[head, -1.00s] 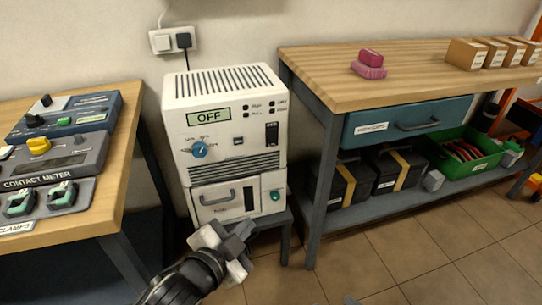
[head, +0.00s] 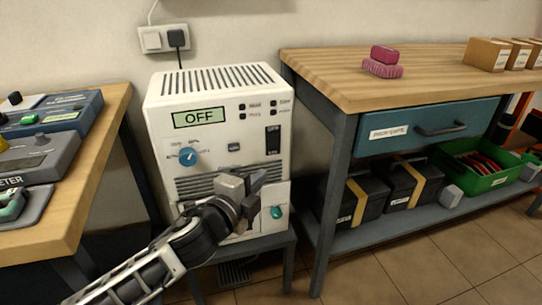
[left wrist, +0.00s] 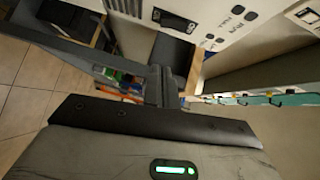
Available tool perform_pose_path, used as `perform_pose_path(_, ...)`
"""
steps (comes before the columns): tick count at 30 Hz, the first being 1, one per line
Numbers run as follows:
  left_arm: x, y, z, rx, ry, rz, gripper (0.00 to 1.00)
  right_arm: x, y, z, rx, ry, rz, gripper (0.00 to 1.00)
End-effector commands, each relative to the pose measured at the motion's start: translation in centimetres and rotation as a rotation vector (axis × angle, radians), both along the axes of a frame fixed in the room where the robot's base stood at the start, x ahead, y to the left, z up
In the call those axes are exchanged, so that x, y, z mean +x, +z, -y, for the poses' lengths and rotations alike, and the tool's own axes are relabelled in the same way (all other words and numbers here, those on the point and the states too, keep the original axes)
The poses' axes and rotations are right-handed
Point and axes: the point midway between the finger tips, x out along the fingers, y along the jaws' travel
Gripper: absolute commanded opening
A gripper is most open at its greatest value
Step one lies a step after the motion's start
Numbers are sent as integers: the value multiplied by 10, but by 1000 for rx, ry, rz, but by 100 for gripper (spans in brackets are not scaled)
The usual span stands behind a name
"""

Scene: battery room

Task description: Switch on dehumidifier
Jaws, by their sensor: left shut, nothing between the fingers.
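The white dehumidifier (head: 212,88) stands on a low grey stand between two benches. Its display (head: 199,117) reads OFF. A blue dial (head: 188,157) is at its front left, a small grey switch (head: 234,147) at mid-front, and a green round knob (head: 277,212) at lower right. My left gripper (head: 262,180) is shut and empty in front of the lower front, hiding part of the grille and drawer. I cannot tell whether it touches the panel. In the left wrist view the shut fingers (left wrist: 165,86) show below the tilted white housing (left wrist: 225,22). My right gripper is out of view.
A wooden bench (head: 440,66) at right carries pink sponges (head: 383,62) and cardboard boxes (head: 486,54); black cases and a green crate (head: 486,181) sit beneath. A left bench (head: 75,205) holds meters. A black plug (head: 177,38) sits in the wall socket.

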Motion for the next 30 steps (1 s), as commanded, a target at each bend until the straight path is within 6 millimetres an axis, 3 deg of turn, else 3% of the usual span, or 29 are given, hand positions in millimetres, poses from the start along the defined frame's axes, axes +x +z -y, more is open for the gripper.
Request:
perform_pose_path(11,71,-9,37,-1,0,2,0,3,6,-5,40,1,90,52)
perform_pose_path(15,92,-11,31,1,1,1,0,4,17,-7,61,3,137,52)
perform_pose_path(21,108,-12,26,-1,0,0,0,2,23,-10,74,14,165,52)
perform_pose_path(30,110,-12,25,-2,-1,-1,0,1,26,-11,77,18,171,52)
